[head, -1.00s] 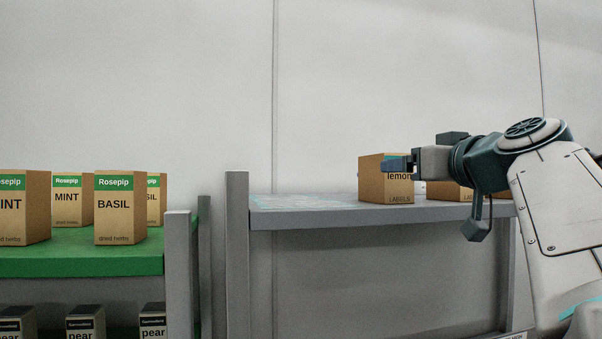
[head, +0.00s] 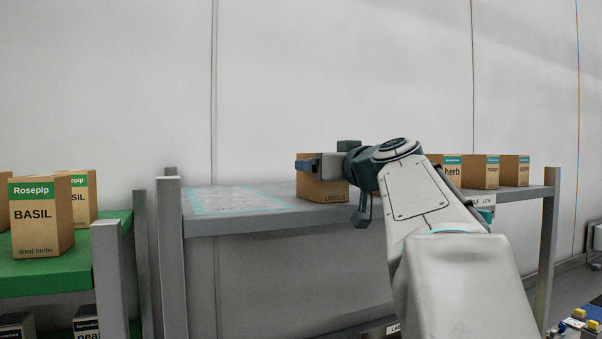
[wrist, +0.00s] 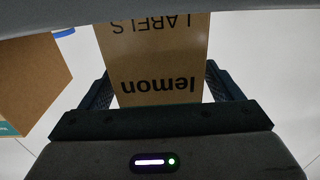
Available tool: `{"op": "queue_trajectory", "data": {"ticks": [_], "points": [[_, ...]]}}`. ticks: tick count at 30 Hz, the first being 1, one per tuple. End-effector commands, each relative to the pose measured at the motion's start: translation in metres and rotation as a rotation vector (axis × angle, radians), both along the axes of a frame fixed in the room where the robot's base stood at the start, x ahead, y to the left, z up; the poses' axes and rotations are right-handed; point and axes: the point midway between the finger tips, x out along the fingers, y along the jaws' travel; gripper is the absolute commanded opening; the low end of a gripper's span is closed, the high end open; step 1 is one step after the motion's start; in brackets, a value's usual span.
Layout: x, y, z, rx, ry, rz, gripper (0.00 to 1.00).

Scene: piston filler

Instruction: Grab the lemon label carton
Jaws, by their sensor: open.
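The lemon label carton (head: 322,191) is a brown box on the grey shelf, with "LABELS" showing low on its face; my gripper covers its upper part in the head view. In the wrist view the carton (wrist: 155,60) shows its "lemon" and "LABELS" print upside down. My gripper (head: 308,164) is at the carton's upper part. In the wrist view my gripper (wrist: 160,85) is open, with one dark finger on each side of the carton. I cannot tell whether either finger touches it.
The grey shelf (head: 235,225) has a cyan-outlined free area left of the carton. A green shelf (head: 50,270) with basil boxes (head: 40,215) is at left. Another brown carton (wrist: 35,75) is close by in the wrist view.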

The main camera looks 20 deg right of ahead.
Motion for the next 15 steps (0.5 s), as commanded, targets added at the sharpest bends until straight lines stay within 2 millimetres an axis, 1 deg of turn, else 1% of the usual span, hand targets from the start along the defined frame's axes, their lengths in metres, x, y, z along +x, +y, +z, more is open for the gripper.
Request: {"op": "queue_trajectory", "data": {"ticks": [1, 2, 3, 5, 6, 8, 15], "points": [[-0.0001, 0.0002, -0.0003, 0.000, 0.000, 0.000, 0.85], [-0.0002, 0.0002, -0.0003, 0.000, 0.000, 0.000, 0.83], [-0.0002, 0.0002, -0.0003, 0.000, 0.000, 0.000, 0.72], [-0.0002, 0.0003, -0.0002, 0.000, 0.000, 0.000, 0.55], [-0.0002, 0.0003, -0.0002, 0.000, 0.000, 0.000, 0.44], [-0.0003, 0.0004, -0.0002, 0.000, 0.000, 0.000, 0.28], [-0.0006, 0.0006, 0.0009, -0.001, -0.001, 0.000, 0.28]]}}
